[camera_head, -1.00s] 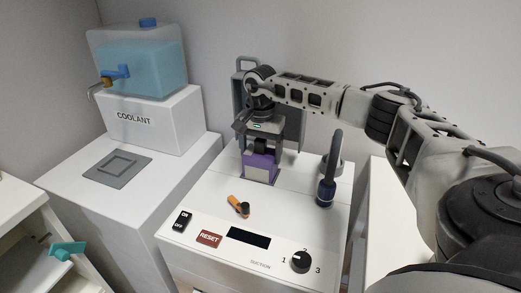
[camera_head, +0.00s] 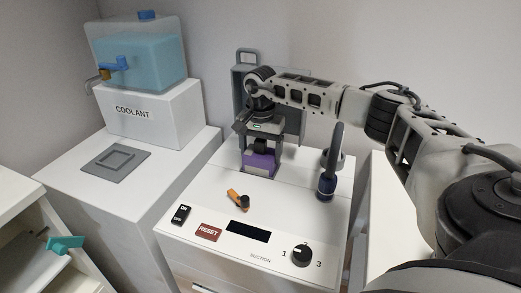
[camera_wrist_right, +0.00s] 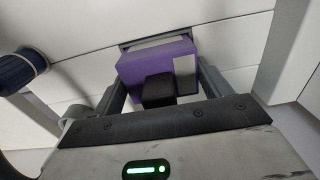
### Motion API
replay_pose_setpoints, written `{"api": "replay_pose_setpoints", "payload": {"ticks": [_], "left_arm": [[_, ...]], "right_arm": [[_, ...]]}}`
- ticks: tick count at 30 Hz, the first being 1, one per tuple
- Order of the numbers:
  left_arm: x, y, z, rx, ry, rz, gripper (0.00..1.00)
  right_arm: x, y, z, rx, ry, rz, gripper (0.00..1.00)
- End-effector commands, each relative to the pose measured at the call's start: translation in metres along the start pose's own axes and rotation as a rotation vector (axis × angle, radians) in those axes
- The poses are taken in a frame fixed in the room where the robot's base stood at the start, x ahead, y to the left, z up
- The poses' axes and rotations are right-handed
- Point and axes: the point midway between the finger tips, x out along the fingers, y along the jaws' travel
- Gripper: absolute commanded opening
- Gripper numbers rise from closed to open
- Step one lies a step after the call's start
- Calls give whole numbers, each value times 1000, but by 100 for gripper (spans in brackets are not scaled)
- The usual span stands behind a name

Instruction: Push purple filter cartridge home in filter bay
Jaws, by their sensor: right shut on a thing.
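The purple filter cartridge (camera_head: 259,162) stands in the filter bay opening in the white machine top, with its upper part still showing above the surface. In the right wrist view the cartridge (camera_wrist_right: 150,60) has a pale label and a black block handle on its near side. My right gripper (camera_head: 260,143) is above and around it, with one finger on each side, shut on the cartridge. How deep its lower end sits is hidden. My left gripper is not in view.
A dark blue-handled hose wand (camera_head: 327,186) stands to the right of the bay. An orange lever (camera_head: 237,199), RESET button (camera_head: 208,232) and suction knob (camera_head: 301,255) lie in front. A grey frame (camera_head: 243,85) stands behind. The coolant tank (camera_head: 145,65) is at left.

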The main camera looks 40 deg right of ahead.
Motion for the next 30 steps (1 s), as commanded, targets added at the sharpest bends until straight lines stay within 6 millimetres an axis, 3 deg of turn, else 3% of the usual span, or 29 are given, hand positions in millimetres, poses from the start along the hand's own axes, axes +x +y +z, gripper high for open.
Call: {"api": "replay_pose_setpoints", "payload": {"ticks": [30], "left_arm": [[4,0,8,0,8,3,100]], "right_arm": [[22,0,0,0,0,-1,26]]}}
